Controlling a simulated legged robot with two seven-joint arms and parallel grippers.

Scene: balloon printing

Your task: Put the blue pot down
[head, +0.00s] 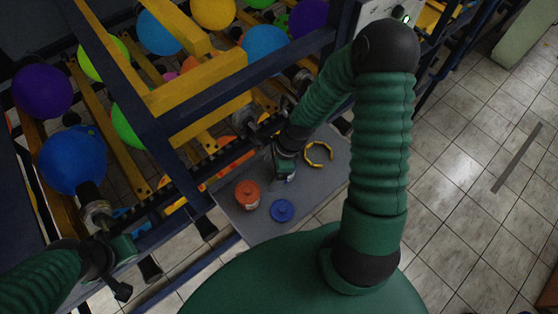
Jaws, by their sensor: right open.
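The blue pot (282,210) stands on the grey shelf (260,228), near its front edge. My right gripper (285,176) is just beyond the blue pot, low over the shelf, and is open. It is apart from the blue pot in the picture. Its fingertips are small and dark here, and something pale shows by them that I cannot make out. My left gripper (108,232) is at the lower left, by a metal nozzle under a dark blue balloon (72,160). I cannot see whether its jaws are open or shut.
An orange-red pot (247,194) stands left of the blue pot. A yellow open ring (318,154) lies on the shelf to the right of my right gripper. A dark blue frame with yellow bars (195,80) and several balloons fills the upper left. Tiled floor lies at right.

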